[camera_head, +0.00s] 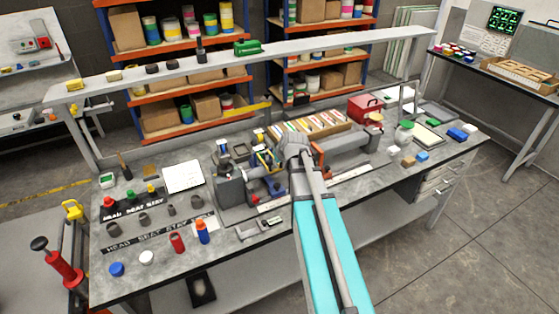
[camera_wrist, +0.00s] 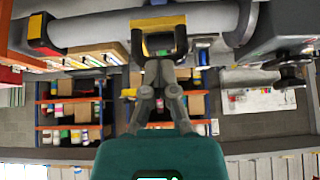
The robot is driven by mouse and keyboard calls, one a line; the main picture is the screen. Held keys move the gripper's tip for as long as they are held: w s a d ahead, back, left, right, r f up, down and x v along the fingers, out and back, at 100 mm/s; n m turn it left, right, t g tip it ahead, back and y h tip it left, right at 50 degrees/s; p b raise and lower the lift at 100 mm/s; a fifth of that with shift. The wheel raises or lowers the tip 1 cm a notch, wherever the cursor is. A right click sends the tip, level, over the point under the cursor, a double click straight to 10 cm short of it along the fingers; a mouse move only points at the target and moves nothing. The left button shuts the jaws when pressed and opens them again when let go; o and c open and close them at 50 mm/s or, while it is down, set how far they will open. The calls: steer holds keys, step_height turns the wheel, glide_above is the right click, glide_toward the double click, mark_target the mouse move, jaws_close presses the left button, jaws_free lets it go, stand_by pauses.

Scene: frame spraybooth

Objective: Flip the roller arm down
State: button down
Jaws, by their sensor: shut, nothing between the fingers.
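A yellow part (camera_head: 265,159) shows just left of my wrist.
A red box (camera_head: 364,108) stands at the back right. An overhead shelf (camera_head: 330,43) crosses behind the machine.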

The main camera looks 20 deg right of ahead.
steer(key=shift+r, duration=0.1)
steer(key=s+f+p+v, duration=0.1)
steer(key=p+v, duration=0.7)
steer(key=v, duration=0.3)
steer(key=shift+s, duration=0.4)
stand_by(0.5)
steer(key=s+a+f+g+b, duration=0.3)
steer(key=s+a+f+b, duration=0.1)
steer(key=a, duration=0.5)
steer(key=s+a+f+g+b, duration=0.4)
steer(key=s+a+f+b, duration=0.1)
steer(key=a+f, duration=0.4)
steer(key=shift+s, duration=0.45)
stand_by(0.3)
